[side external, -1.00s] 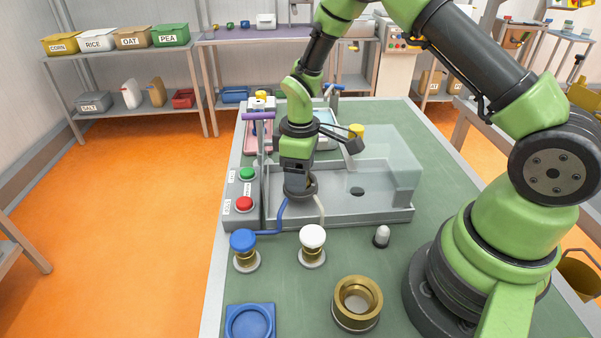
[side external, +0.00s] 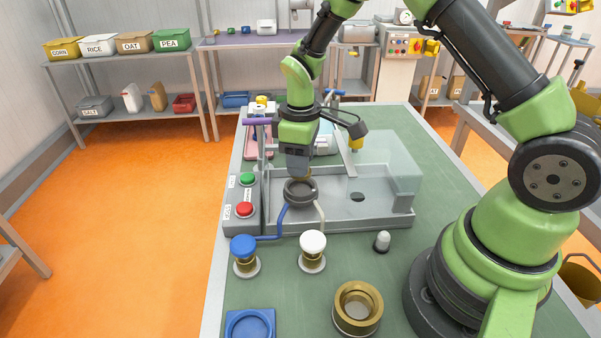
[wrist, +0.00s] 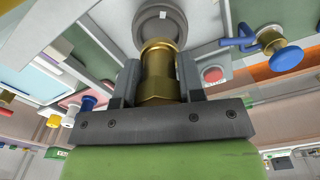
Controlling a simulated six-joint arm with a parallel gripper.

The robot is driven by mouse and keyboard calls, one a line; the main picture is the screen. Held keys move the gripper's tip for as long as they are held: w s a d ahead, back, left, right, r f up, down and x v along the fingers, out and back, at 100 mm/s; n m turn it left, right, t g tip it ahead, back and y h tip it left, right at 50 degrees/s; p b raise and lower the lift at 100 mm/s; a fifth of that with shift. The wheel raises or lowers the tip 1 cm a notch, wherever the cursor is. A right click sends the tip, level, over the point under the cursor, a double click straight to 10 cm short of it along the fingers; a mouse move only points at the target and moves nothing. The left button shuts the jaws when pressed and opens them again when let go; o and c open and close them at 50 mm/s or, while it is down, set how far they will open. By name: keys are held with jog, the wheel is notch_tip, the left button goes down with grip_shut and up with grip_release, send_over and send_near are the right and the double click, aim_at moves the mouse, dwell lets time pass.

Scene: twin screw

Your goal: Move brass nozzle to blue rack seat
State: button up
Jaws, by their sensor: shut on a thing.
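The brass nozzle (wrist: 158,72) stands between the two fingers of my gripper (side external: 299,167) in the wrist view. My gripper is shut on it. In the side view the nozzle is mostly hidden by the fingers, just above the dark round collar (side external: 300,190) of the grey machine. The collar also shows beyond the nozzle's tip in the wrist view (wrist: 160,28). I cannot tell whether the tip is fully clear of it. The blue rack seat (side external: 270,318), a square block with a round recess, lies at the front left of the bench and looks empty.
A blue-capped valve (side external: 244,246) and a white-capped valve (side external: 312,243) stand between the machine and the rack. A brass ring (side external: 358,308) sits right of the rack. A clear guard (side external: 392,160) rises at the machine's right. Open green bench (side external: 295,300) lies around the rack.

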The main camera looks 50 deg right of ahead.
jog(key=r, duration=1.1)
jog(key=shift+a+r, duration=0.1)
jog(key=shift+a, duration=0.25)
jog(key=s+a+n, duration=0.5)
jog(key=s+a, duration=0.1)
jog(key=a, duration=0.6)
jog(key=s+a+n, duration=0.4)
jog(key=s+a, duration=0.2)
jog(key=a, duration=0.7)
jog(key=shift+d+f, duration=0.15)
jog(key=shift+f, duration=3.85)
jog(key=shift+d+f, duration=0.15)
jog(key=shift+f, duration=3.85)
jog(key=shift+f, duration=0.95)
jog(key=o, duration=1.6)
jog(key=shift+o, duration=0.2)
